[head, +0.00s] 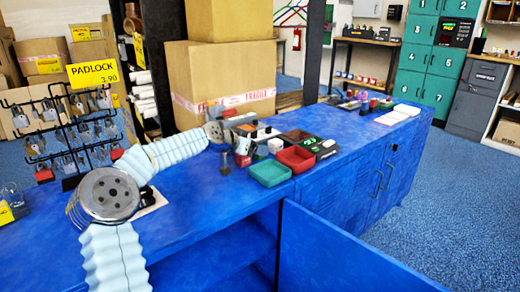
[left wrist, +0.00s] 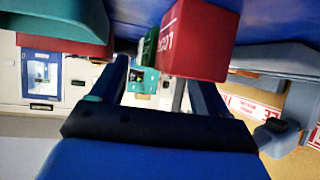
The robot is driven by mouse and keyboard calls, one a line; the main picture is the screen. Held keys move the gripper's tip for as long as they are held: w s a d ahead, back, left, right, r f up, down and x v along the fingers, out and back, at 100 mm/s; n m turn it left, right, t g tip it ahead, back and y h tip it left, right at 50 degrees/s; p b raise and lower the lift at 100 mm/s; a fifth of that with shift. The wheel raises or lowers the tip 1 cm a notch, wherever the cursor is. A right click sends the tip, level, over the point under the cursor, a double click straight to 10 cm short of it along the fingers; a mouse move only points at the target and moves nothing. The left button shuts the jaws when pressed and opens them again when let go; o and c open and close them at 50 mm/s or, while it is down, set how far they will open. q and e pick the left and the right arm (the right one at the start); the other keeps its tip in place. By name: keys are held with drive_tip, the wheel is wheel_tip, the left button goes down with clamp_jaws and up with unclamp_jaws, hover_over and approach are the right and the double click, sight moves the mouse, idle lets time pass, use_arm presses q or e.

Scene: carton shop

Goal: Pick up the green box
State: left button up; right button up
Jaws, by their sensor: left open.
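In the left wrist view, which is upside down, a dark green box (left wrist: 149,47) shows beyond the fingers, partly hidden behind a larger red box (left wrist: 200,40) with white lettering. My left gripper (left wrist: 156,88) is open, with nothing between its fingers. The green box lies ahead of the gap, apart from the fingers. The red box is nearer and overlaps the right finger in the picture. In the head view my left gripper (head: 245,130) is low over the counter; I cannot clearly make out the green box there. My right gripper is not in view.
The blue counter (head: 190,215) holds a green tray (head: 270,174) and a red tray (head: 296,158) on the near side. A white cube (head: 275,146) stands beside them. Cartons (head: 220,72) stand behind; a padlock rack (head: 70,130) is at left.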

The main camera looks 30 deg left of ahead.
use_arm(q)
drive_tip(key=shift+x, duration=0.75)
drive_tip(key=c, duration=1.2)
drive_tip(key=shift+r, duration=0.15)
drive_tip(key=shift+c, duration=0.2)
